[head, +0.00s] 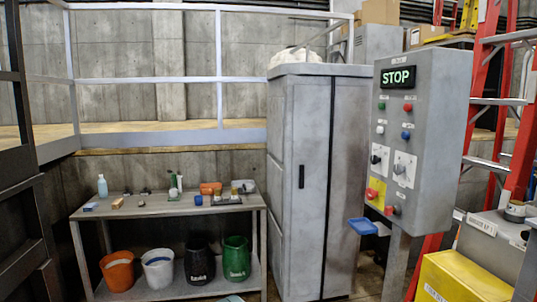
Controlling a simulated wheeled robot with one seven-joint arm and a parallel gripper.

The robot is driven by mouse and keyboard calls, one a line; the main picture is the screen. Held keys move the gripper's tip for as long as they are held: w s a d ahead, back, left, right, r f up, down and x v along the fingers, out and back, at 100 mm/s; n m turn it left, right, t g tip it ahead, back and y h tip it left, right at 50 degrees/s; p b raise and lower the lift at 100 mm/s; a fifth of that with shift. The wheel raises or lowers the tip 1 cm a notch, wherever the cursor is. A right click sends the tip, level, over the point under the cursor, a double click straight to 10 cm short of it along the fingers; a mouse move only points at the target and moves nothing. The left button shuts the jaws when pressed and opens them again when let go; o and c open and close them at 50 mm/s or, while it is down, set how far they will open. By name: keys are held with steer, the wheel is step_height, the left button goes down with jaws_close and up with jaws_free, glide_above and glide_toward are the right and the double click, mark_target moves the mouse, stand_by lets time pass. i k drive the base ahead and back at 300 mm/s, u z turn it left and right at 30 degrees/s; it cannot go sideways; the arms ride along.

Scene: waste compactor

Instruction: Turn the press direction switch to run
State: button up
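The grey control box (432,125) stands on a post at the right of the head view, with a display (398,77) that reads STOP in green. My gripper is not in view.
A red button on a yellow plate (375,191) is low on the box. A blue tray-like piece (362,226) juts out below it. A tall grey cabinet (301,180) stands left of the box, a red ladder (520,150) and yellow box (465,277) right. A workbench (150,211) is at left.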

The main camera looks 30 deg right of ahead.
mark_target(374, 159)
steer(key=z, duration=0.3)
steer(key=i, duration=1.25)
steer(key=z, duration=1.35)
steer(key=i, duration=0.5)
steer(key=z, duration=0.35)
